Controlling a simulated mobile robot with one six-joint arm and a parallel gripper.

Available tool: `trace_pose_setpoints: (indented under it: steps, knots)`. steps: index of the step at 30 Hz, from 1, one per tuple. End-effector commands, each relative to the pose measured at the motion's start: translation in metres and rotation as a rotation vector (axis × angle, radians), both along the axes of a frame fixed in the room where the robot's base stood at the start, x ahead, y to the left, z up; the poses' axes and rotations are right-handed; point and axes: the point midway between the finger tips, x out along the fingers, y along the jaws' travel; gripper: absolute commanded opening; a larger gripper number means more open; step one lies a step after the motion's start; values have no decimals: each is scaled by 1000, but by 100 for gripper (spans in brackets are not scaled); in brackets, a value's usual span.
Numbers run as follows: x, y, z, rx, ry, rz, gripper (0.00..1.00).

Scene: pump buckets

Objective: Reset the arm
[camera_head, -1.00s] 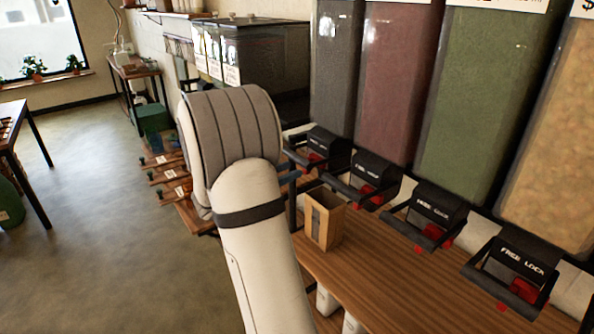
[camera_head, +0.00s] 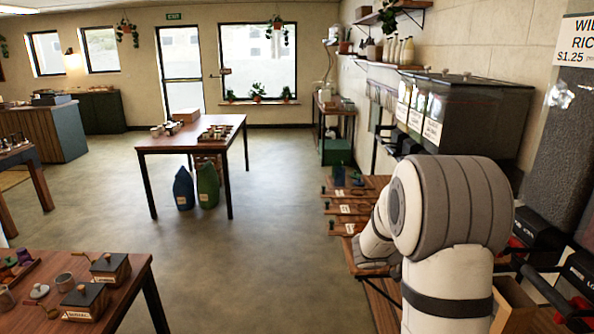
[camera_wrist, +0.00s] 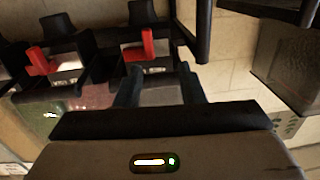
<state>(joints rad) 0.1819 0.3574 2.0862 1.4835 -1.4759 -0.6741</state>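My gripper (camera_wrist: 160,92) shows in the wrist view as two dark fingers standing apart, with nothing visible held between them. Dispensers with black spouts and red levers (camera_wrist: 148,46) show beyond the fingers, up and to the left. In the head view my arm stands at the right, bent at a large grey-banded joint. My gripper itself is hidden behind the arm there.
An open box (camera_head: 515,305) stands partly hidden behind my arm, by the dispensers (camera_head: 580,270) at the right. Wooden tables (camera_head: 190,137) stand to the left, one near and one farther off. The floor (camera_head: 245,255) between is clear.

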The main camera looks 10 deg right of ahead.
Motion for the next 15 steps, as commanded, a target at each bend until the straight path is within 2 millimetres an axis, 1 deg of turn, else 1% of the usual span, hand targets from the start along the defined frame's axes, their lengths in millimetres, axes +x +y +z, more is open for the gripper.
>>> trace_pose_setpoints:
  steps: [2, 4, 5, 7, 8, 9, 11, 13, 14, 15]
  knots:
    - [14, 5, 7, 27, -42, 106, 35]
    - [33, 15, 15, 67, -87, 245, 35]
    - [41, 21, 18, 89, -103, 314, 35]
    - [61, 42, 27, 145, -137, 486, 35]
    - [69, 52, 30, 171, -146, 559, 35]
    - [77, 68, 34, 207, -153, 654, 35]
    - [86, 93, 39, 262, -151, 791, 35]
    - [90, 125, 42, 332, -129, 943, 35]
    - [90, 140, 42, 362, -115, 1005, 35]
    - [88, 159, 42, 405, -89, 1083, 35]
